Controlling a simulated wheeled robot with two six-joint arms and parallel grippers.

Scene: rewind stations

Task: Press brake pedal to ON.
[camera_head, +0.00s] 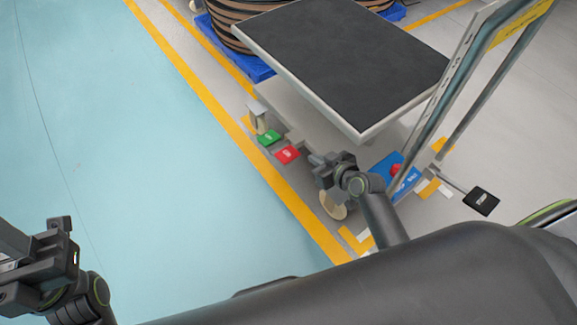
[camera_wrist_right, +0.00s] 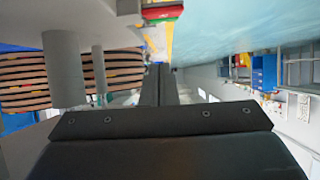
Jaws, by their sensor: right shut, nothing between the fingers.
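A cart (camera_head: 340,60) with a dark top stands on the right side of the head view. Low on its near side are a green pedal (camera_head: 269,137) and a red pedal (camera_head: 288,155), side by side, with small labels I cannot read. My right gripper (camera_head: 313,157) is shut and empty, just right of the red pedal; I cannot tell whether it touches. In the right wrist view its closed fingers (camera_wrist_right: 160,84) point ahead, with the red pedal (camera_wrist_right: 162,13) near the top edge. My left gripper (camera_head: 62,232) is at the lower left, away from the cart; its jaws are unclear.
The cart's upright handle frame (camera_head: 465,75) rises at right. A blue plate with a red knob (camera_head: 396,169) and a black tag (camera_head: 481,201) are near its foot. Large reels (camera_head: 232,27) stand on blue pallets behind. The teal floor at left is clear.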

